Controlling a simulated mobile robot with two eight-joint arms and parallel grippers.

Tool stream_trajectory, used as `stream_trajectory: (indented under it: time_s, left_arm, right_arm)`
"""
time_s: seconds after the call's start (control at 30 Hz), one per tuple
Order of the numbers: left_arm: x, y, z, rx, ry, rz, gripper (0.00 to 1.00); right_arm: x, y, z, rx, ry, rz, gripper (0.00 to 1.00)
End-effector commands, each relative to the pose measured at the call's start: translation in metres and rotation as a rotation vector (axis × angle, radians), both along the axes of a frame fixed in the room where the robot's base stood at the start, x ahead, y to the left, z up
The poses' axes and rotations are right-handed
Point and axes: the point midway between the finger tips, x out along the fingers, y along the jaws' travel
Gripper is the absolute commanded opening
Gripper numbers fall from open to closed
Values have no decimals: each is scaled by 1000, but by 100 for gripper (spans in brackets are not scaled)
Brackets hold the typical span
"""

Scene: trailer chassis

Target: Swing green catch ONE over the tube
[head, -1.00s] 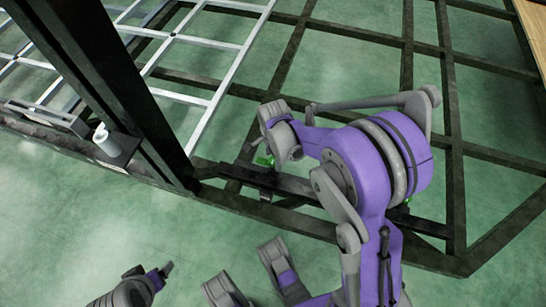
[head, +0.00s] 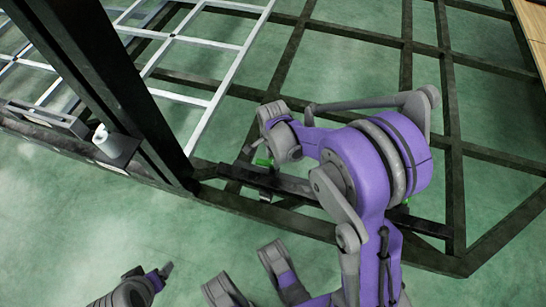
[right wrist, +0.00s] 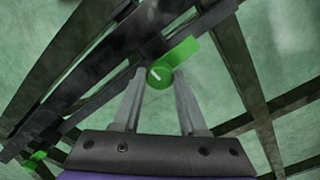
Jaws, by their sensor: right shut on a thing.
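A green catch (right wrist: 182,52) with a round end and a pale stroke on it is between the fingertips of my right gripper (right wrist: 158,82), which is shut on it. In the head view this catch (head: 263,162) shows small below the right gripper (head: 281,140). The dark tube (head: 292,184) runs along the frame's near side. The catch lies close to the bars there; I cannot tell whether it crosses the tube. A second green catch (right wrist: 36,158) is at the lower left of the wrist view. My left gripper (head: 167,269) is low at the left, its jaw opening unclear.
A thick dark post (head: 110,85) stands at the left, with a white bottle (head: 106,141) beside it. Dark frame bars (head: 455,150) and a pale grid (head: 215,75) spread behind. Green floor at the front left is clear.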

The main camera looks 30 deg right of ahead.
Motion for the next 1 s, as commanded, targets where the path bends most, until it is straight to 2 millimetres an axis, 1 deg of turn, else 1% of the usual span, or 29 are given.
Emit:
stream_trajectory:
  time_s: [0.27, 1.0]
  left_arm:
    - [-1, 0, 3, 0, -1, 0, 80]
    - [-2, 0, 10, 0, -3, 0, 80]
  right_arm:
    - [0, 0, 1, 0, 0, 178, 0]
    - [0, 0, 0, -1, 0, 877, 0]
